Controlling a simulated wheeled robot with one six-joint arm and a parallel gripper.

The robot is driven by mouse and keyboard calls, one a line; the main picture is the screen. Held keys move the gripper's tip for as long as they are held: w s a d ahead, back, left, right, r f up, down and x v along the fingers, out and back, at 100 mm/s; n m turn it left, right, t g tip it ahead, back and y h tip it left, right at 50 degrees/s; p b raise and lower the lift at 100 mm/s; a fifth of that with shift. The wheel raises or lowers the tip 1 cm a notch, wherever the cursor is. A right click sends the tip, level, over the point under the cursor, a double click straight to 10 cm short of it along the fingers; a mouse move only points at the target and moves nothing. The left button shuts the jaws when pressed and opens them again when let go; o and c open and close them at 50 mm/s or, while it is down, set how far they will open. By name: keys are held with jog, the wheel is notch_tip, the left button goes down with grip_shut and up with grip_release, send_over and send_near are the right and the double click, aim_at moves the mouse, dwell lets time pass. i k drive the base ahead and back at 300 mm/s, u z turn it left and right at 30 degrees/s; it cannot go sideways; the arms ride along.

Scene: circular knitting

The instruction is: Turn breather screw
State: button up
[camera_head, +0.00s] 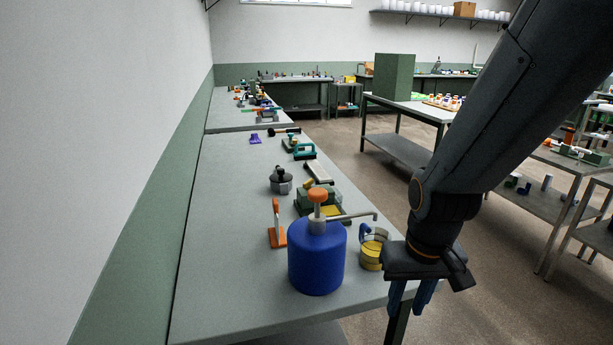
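A blue can (317,262) stands upright near the front end of the long grey bench. It has a grey neck and a thin grey spout (352,216) that reaches right. An orange knob (318,195) sits on top of the neck; it looks like the breather screw, but I cannot be sure. My gripper (411,296) points down at the bench's right edge, to the right of the can and lower in the picture than the knob. Its two blue fingers are apart with nothing seen between them. It is not touching the can.
A yellow-banded cup (374,249) stands between the can and my gripper. An orange stand (277,225), a green block (318,200) and a dark grey pot (281,181) lie behind the can. A wall runs along the left. Open floor (500,245) lies right.

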aim_at(306, 185)
jog(key=u, duration=0.5)
jog(key=k, duration=1.2)
jog(key=z, duration=0.05)
jog(key=i, duration=0.35)
jog(key=z, duration=0.9)
jog(key=i, duration=1.65)
jog(key=u, duration=0.45)
